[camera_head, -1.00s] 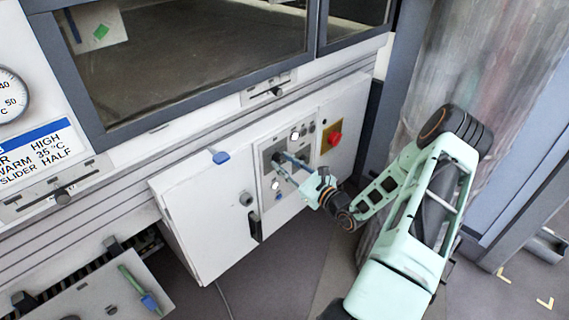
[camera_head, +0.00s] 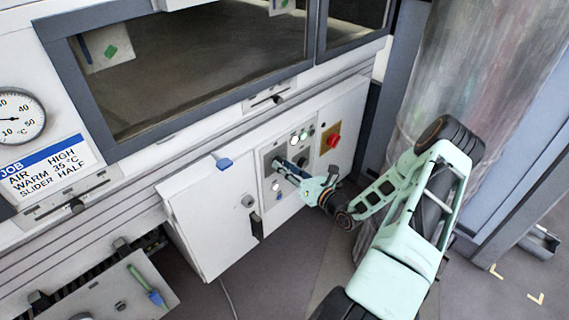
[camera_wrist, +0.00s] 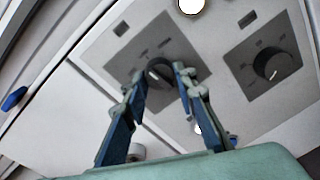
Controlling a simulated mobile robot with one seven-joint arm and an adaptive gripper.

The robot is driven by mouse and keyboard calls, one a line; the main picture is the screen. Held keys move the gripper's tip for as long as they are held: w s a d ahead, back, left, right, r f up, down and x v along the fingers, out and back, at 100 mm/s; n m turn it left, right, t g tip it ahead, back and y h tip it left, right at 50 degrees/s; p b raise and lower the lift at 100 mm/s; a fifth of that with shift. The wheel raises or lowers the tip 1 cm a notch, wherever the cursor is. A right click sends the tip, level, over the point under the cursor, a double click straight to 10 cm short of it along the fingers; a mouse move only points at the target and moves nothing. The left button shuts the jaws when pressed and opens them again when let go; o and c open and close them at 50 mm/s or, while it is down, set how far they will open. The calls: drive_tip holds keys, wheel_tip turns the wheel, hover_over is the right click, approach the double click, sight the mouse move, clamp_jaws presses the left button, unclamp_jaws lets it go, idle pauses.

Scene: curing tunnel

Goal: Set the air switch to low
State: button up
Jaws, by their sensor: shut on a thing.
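The control panel (camera_head: 270,187) on the white cabinet carries two dark rotary knobs. My gripper (camera_wrist: 159,74) is shut on the left knob (camera_wrist: 158,69), one finger on each side. The knob's pale pointer mark shows between the fingertips, but its small position labels are too blurred to read. The other knob (camera_wrist: 272,65) stands free to the right, with a pale mark on it. In the head view my gripper (camera_head: 281,166) reaches the panel from the right and partly hides the knob. I cannot read which knob is labelled as the air switch.
A red button (camera_head: 333,141) on a yellow plate is right of the panel. A job card (camera_head: 42,166) reads AIR HIGH, WARM 35 °C, SLIDER HALF. Sliders (camera_head: 77,205) run below the window. A blue piece (camera_head: 223,163) sticks out at the cabinet's top edge.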

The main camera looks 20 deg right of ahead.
drive_tip(key=shift+m, duration=0.8)
drive_tip(key=shift+p, duration=0.3)
drive_tip(key=o, duration=1.2)
drive_tip(key=shift+c, duration=0.2)
drive_tip(key=shift+s, duration=0.1)
drive_tip(key=v, duration=1.2)
drive_tip(key=shift+r, duration=0.1)
